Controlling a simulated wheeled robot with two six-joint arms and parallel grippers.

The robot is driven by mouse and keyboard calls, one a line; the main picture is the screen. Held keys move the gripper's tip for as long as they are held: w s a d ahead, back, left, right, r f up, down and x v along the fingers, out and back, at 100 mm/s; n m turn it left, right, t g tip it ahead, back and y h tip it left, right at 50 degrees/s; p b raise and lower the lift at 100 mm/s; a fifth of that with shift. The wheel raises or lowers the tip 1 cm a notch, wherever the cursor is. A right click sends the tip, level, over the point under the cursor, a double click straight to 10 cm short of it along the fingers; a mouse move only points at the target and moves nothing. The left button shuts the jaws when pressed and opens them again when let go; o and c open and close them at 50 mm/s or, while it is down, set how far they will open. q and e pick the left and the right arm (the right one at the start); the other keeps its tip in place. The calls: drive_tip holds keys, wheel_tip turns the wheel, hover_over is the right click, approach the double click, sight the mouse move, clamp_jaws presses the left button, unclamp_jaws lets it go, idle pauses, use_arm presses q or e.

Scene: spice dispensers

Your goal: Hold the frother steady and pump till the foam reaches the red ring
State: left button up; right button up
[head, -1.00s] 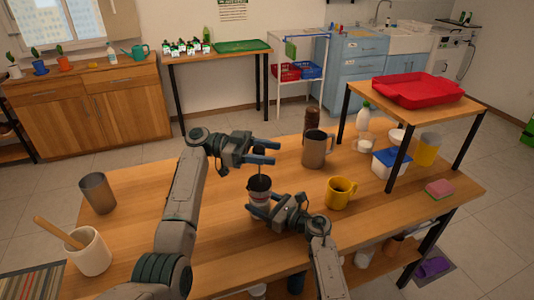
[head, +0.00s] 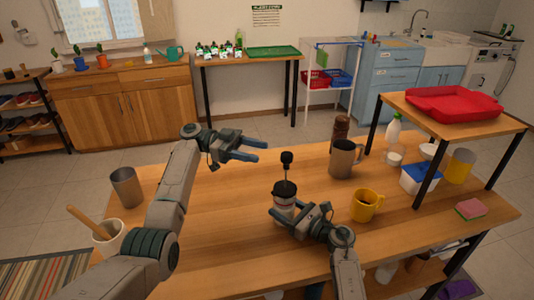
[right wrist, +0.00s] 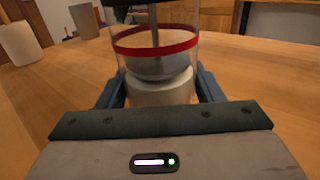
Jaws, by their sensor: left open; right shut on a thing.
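The frother (head: 284,203) stands upright on the wooden table, a clear jar with a dark lid, a thin rod and a black knob (head: 286,157) raised above it. In the right wrist view its jar shows a red ring (right wrist: 155,48), a metal plunger part just below the ring and a white base (right wrist: 160,93). I cannot clearly tell the foam level. My right gripper (head: 294,212) is shut on the frother low down, with a finger on each side. My left gripper (head: 262,150) is open and empty, its fingertips to the left of the knob and apart from it.
On the table are a yellow mug (head: 364,206), a metal pitcher (head: 342,162), a brown bottle (head: 340,130), a metal cup (head: 126,187) and a white crock (head: 108,236). A pink sponge (head: 470,208) lies right. A raised shelf holds a red tray (head: 454,106).

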use_arm(q)
drive_tip(key=shift+a, duration=0.2)
drive_tip(key=shift+c, duration=0.4)
drive_tip(key=shift+r, duration=0.15)
drive_tip(key=c, duration=0.7)
drive_tip(key=shift+a+r+n+t, duration=0.1)
drive_tip(key=shift+r+n+t, duration=0.1)
drive_tip(key=shift+n+t, duration=0.25)
clamp_jaws()
drive_tip(key=s+a+r+n+t+y, duration=0.25)
drive_tip(key=s+r+n+t, duration=0.35)
drive_tip(key=r+t, duration=0.3)
drive_tip(key=w+d+f, duration=0.2)
drive_tip(key=d+f, duration=0.4)
drive_tip(key=d, duration=0.3)
drive_tip(key=shift+w+d+f, duration=0.15)
drive_tip(key=shift+w+d, duration=0.15)
drive_tip(key=shift+d, duration=0.1)
